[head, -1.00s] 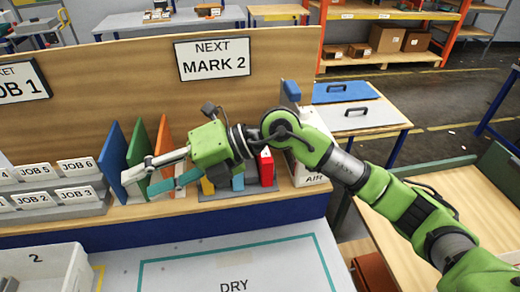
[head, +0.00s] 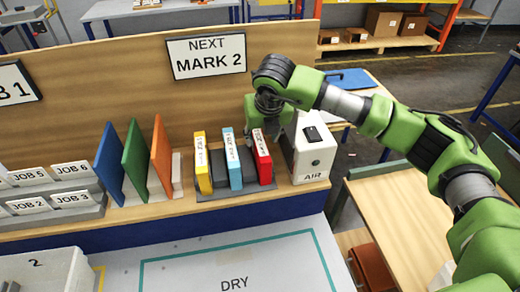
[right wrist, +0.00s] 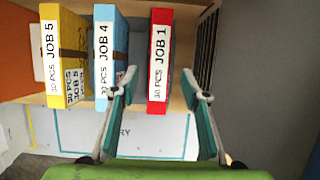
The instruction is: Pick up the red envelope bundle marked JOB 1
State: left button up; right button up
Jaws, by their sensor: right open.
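The red envelope bundle (head: 262,158) stands upright at the right end of a dark rack on the shelf. In the right wrist view its label reads JOB 1 on the red bundle (right wrist: 158,62). My right gripper (right wrist: 162,88) is open, with its fingers on either side of the red bundle and the bundle between them in that view. I cannot tell whether they touch it. In the head view my right gripper (head: 270,125) points down above the bundle, its fingers mostly hidden. My left gripper is not in view.
A light blue bundle (head: 232,160) marked JOB 4 and a yellow bundle (head: 202,162) marked JOB 5 stand left of the red one. A white AIR box (head: 309,150) stands close on its right. Blue, green and orange boards lean further left.

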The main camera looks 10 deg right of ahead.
aim_at(261, 143)
jog(key=shift+w+f, duration=0.15)
jog(key=shift+f, duration=0.15)
jog(key=p+x, duration=0.3)
jog(key=x, duration=0.1)
jog(key=shift+w+f, duration=0.1)
jog(key=shift+w, duration=0.05)
jog(key=shift+w+f+p, duration=0.25)
jog(key=shift+f+p, duration=0.05)
jog(key=shift+f, duration=0.25)
jog(key=shift+r, duration=0.1)
grip_shut()
